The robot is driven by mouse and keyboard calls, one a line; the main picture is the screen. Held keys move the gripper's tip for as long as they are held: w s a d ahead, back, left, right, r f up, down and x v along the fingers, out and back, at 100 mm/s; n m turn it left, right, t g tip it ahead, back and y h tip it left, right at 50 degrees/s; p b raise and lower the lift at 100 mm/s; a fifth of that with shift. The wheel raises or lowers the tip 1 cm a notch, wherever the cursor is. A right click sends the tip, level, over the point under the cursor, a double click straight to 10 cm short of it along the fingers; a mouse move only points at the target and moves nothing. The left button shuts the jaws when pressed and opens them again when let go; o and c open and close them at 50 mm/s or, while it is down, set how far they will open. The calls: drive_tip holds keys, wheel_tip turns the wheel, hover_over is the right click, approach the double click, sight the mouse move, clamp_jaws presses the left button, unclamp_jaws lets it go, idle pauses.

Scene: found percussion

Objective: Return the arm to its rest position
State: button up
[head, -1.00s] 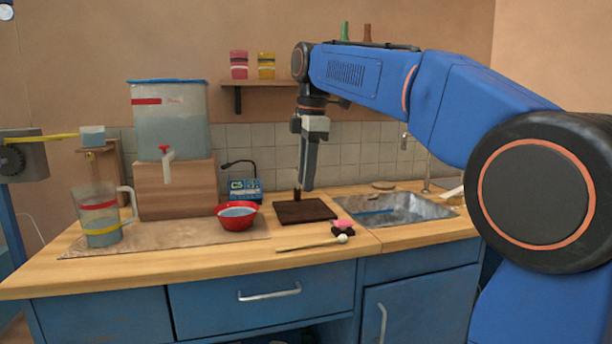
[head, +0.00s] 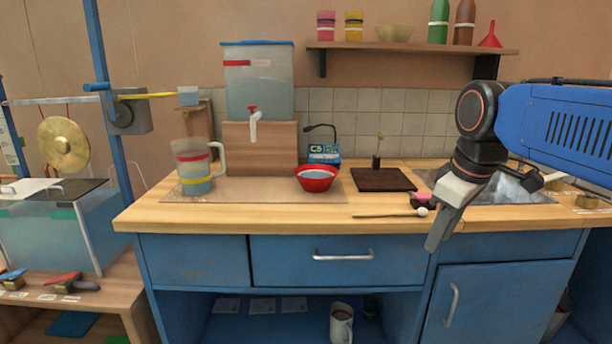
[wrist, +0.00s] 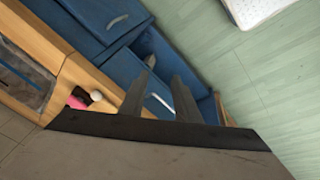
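My blue arm (head: 575,130) comes in from the right of the head view. My gripper (head: 434,243) points down and slightly left, in front of the counter's front edge. In the wrist view my gripper (wrist: 164,72) shows two dark fingers standing apart, with only the blue cabinet fronts and floor seen between and beyond them. It holds nothing that I can see. From the head, its fingers overlap.
The wooden counter (head: 270,215) carries a jug (head: 197,178), a red bowl (head: 316,180), a dark board (head: 372,181) and a mallet (head: 385,214). A sink (head: 510,190) lies behind my arm. Green floor (wrist: 235,75) is open in the wrist view.

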drive_tip(key=s+d+f+m+t, duration=0.1)
drive_tip(key=s+d+f+m, duration=0.1)
drive_tip(key=s+f+m, duration=0.5)
drive_tip(key=s+f, duration=0.6)
drive_tip(key=f, duration=0.4)
drive_tip(key=shift+s+d+m+t, duration=0.25)
drive_tip(key=shift+d+m+t, duration=0.05)
drive_tip(key=shift+d+m, duration=0.1)
drive_tip(key=shift+f, duration=0.1)
